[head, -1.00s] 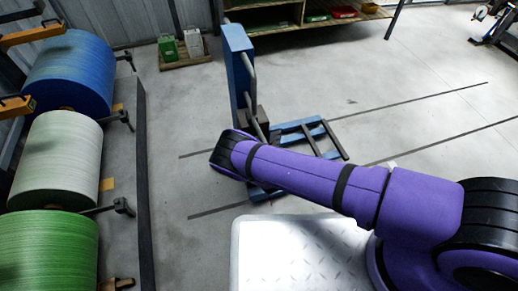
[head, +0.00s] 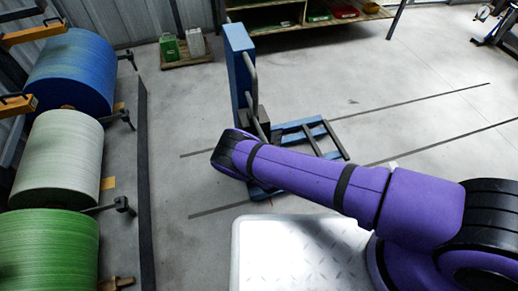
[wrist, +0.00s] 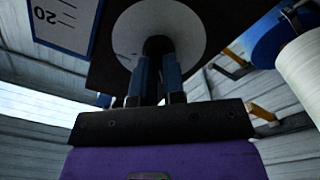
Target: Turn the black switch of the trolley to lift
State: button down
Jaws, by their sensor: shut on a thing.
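The blue trolley (head: 239,65) stands upright on the floor beyond my arm in the head view, with its low frame reaching to the right. In the wrist view, the black switch (wrist: 157,45) sits in the middle of a pale round disc (wrist: 187,22) on a dark panel. My gripper (wrist: 158,72) has its two fingers closed around the switch. The fingers hide much of the switch, so its exact angle is unclear. In the head view, my arm hides the gripper and the switch.
Blue, white and green rolls (head: 60,150) line the left side behind a dark rail (head: 144,190). Shelves with bins (head: 300,18) stand at the back. Cans (head: 183,46) sit on a small pallet. A scale plate (wrist: 65,22) is beside the disc.

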jog(key=shift+s+f+n, duration=0.1)
jog(key=shift+n, duration=0.2)
dwell(0.4)
jog(key=c, duration=1.2)
grip_release()
jog(key=v, duration=1)
jog(key=shift+s, duration=0.4)
